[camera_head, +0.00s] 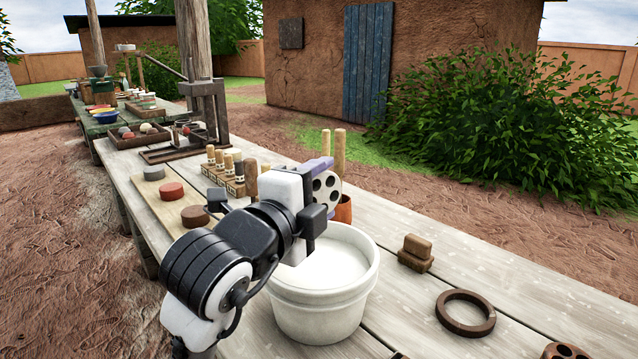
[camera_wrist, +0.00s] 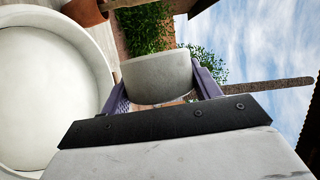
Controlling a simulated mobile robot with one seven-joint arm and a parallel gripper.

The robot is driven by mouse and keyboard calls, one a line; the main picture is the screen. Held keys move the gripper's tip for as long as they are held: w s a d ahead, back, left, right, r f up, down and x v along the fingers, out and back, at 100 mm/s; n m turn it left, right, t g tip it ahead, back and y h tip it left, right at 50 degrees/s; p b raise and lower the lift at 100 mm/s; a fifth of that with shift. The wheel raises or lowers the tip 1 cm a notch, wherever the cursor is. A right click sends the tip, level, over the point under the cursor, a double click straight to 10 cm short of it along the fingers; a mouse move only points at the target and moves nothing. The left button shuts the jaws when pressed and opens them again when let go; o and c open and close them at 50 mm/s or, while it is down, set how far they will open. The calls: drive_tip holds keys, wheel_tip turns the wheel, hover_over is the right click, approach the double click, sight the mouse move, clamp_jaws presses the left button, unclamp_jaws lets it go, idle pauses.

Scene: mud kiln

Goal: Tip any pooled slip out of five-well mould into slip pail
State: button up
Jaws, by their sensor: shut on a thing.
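The five-well mould (camera_head: 326,191) is a pale beige disc with dark round wells. It is turned on edge, its welled face standing near vertical, over the back of the slip pail. My gripper (camera_head: 319,172), with purple fingers, is shut on it. In the wrist view the mould (camera_wrist: 158,76) shows its smooth pale side between the fingers, its wells hidden. The slip pail (camera_head: 318,306) is a white round tub standing on the bench, with pale contents inside. It also shows at the left of the wrist view (camera_wrist: 98,60). I see no slip stream falling.
An orange-brown pot (camera_head: 344,209) stands just behind the pail. A brown block (camera_head: 416,254), a dark ring (camera_head: 465,312) and a brown holed piece (camera_head: 566,351) lie to the right. Wooden-handled tools (camera_head: 232,172) stand at left. The bench between block and ring is clear.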

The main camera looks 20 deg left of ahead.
drive_tip(key=shift+r+n+g+p, duration=0.2)
drive_tip(key=shift+n+g+p, duration=0.25)
drive_tip(key=shift+n+p, duration=1.05)
drive_tip(key=shift+r+n+g+p, duration=0.15)
drive_tip(key=shift+n+g+p, duration=0.4)
drive_tip(key=shift+p, duration=1.75)
drive_tip(key=n+g+h+p, duration=0.1)
drive_tip(key=n+g+p, duration=0.1)
drive_tip(key=p, duration=0.5)
drive_tip(key=shift+n, duration=0.85)
drive_tip(key=n+p, duration=0.1)
drive_tip(key=p, duration=0.2)
drive_tip(key=n+g+h+p, duration=0.1)
drive_tip(key=n+p, duration=0.1)
drive_tip(key=p, duration=0.1)
drive_tip(key=shift+w+g+h, duration=0.1)
drive_tip(key=shift+g+h, duration=0.2)
drive_tip(key=shift+a+n+g+h+p, duration=0.1)
drive_tip(key=shift+n+g+h+p, duration=0.25)
drive_tip(key=shift+n+p, duration=0.75)
drive_tip(key=shift+f+p, duration=0.1)
drive_tip(key=shift+p, duration=0.2)
drive_tip(key=shift+f, duration=0.1)
